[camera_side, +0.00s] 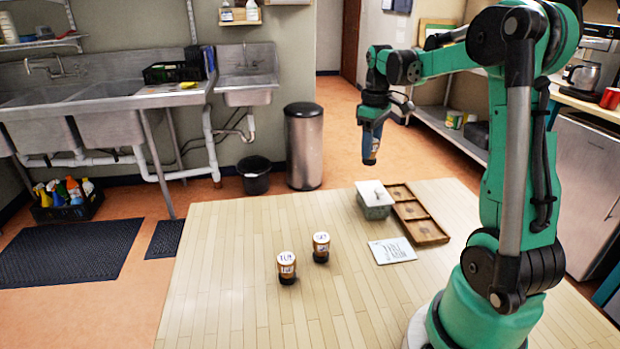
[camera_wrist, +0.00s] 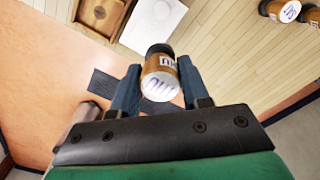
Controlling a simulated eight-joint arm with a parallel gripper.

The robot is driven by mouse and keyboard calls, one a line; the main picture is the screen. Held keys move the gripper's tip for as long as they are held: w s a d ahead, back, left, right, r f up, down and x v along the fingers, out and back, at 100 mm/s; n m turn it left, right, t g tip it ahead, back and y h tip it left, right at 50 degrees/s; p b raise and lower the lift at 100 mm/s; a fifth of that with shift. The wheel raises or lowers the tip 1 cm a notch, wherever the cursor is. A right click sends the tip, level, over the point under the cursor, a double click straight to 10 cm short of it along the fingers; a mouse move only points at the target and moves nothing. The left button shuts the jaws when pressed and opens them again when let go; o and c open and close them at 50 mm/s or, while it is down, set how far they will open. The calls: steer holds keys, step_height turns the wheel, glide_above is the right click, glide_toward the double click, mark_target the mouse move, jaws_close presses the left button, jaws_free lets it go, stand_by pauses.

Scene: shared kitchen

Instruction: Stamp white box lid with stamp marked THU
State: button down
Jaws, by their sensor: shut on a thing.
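My gripper (camera_side: 372,140) is shut on a brown stamp (camera_side: 371,151) with a white label band, high above the far part of the table. In the wrist view, the stamp (camera_wrist: 160,75) sits between both fingers of my gripper (camera_wrist: 158,98); its white cap has purple lettering, turned around, that seems to read THU. The white box lid (camera_side: 374,193) lies on top of a grey-green box (camera_side: 376,212), below and apart from the stamp. The lid also shows in the wrist view (camera_wrist: 150,28). The stamp's dark lower end points away from the wrist camera.
Two similar stamps stand upright on the table, one nearer (camera_side: 287,268) and one (camera_side: 321,247) behind it. A wooden tray (camera_side: 428,232) with three compartments is right of the box. A white card with writing (camera_side: 392,250) lies in front. The left of the table (camera_side: 225,255) is clear.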

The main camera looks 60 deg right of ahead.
mark_target(371, 187)
steer(key=shift+s+d+f, duration=0.1)
steer(key=shift+d+f, duration=1.1)
steer(key=shift+f, duration=1.9)
steer(key=shift+f, duration=0.5)
step_height(371, 187, up, 7)
steer(key=w+a+r, duration=0.2)
steer(key=w+a, duration=0.1)
steer(key=a, duration=1)
steer(key=w+a+r, duration=0.2)
steer(key=w+a, duration=0.2)
steer(key=a, duration=1)
steer(key=shift+w+r, duration=0.2)
